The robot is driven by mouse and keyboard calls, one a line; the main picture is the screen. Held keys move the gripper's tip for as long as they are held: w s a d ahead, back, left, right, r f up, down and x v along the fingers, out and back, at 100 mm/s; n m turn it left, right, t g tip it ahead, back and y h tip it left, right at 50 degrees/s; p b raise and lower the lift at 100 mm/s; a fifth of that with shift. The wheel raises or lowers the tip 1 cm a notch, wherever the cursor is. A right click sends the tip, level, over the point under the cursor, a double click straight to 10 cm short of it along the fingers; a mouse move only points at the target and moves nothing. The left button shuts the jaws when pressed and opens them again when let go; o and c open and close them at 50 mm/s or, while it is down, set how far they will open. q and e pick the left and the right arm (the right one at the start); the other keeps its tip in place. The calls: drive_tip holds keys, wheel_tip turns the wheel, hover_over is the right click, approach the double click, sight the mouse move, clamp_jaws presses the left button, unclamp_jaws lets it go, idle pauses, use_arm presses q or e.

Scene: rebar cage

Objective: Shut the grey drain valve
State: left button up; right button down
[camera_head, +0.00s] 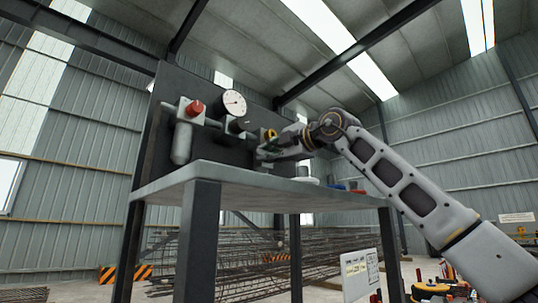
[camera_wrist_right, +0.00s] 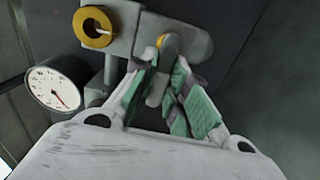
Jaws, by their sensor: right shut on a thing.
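The grey drain valve (camera_wrist_right: 170,47) is on the dark panel, with a grey lever and a small yellow spot at its pivot, in the wrist view. My right gripper (camera_wrist_right: 162,75) has its green-padded fingers on both sides of the lever, shut on it. In the head view my right gripper (camera_head: 271,150) reaches in from the right to the panel above the table and mostly hides the valve. My left gripper is not in view.
The dark panel (camera_head: 255,113) also bears a red knob (camera_head: 195,108), a white dial gauge (camera_head: 234,102) and a yellow ring-shaped knob (camera_wrist_right: 94,27) close beside the valve. The grey table (camera_head: 225,178) lies below the gripper. Small blue and red items (camera_head: 337,186) are at its right side.

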drive_tip(key=shift+d+r, duration=0.1)
drive_tip(key=c, duration=1.4)
unclamp_jaws()
drive_tip(key=shift+v, duration=5.95)
